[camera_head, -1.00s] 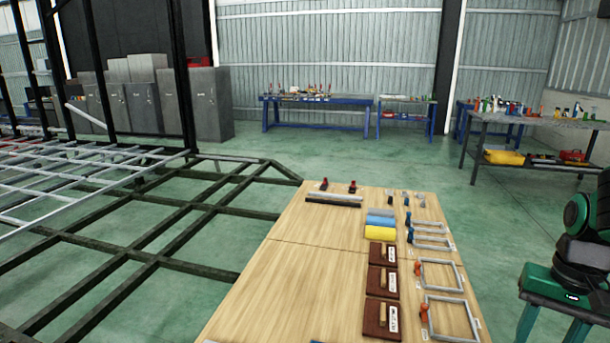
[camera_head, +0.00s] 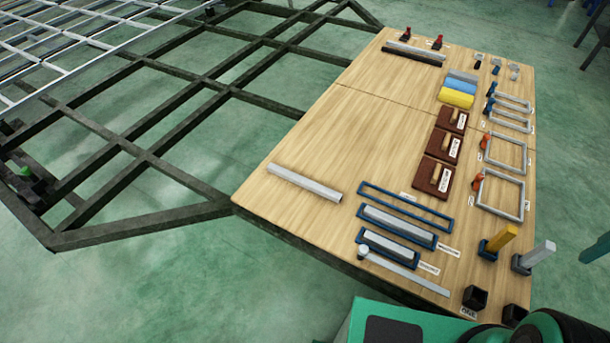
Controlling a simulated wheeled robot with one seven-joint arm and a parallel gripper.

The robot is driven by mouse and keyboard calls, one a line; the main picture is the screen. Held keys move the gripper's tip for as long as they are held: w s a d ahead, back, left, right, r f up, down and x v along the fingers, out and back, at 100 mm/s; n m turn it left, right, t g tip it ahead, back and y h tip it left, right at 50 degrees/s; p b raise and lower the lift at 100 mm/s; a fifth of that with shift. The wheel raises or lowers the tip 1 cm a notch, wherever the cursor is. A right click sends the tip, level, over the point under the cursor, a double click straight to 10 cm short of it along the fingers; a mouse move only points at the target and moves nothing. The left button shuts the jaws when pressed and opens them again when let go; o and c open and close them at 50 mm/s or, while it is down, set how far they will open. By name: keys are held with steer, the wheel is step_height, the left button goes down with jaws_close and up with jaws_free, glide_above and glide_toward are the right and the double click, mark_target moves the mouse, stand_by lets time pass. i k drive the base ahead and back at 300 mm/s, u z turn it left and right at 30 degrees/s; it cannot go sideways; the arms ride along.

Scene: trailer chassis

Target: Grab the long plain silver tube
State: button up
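A plain silver tube (camera_head: 305,182) lies by itself near the left edge of the wooden table (camera_head: 325,130), with bare wood around it. Another silver bar (camera_head: 416,49) lies at the far end of the table, beside a black bar (camera_head: 412,55). A thin silver bar (camera_head: 405,272) with a round pale end lies near the table's near edge. I cannot tell from looks alone which one the task names. My gripper is not in view; only green and black parts of my body show at the bottom right.
Blue frames (camera_head: 398,226), two with grey blocks inside, lie right of the plain tube. Brown boards (camera_head: 433,177), grey square frames (camera_head: 501,195) and upright yellow (camera_head: 498,240) and grey posts stand along the right. A dark chassis frame (camera_head: 150,158) borders the table's left side.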

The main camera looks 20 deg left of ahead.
mark_target(303, 182)
steer(key=z, duration=2.1)
steer(key=k, duration=1.35)
steer(key=u, duration=2.2)
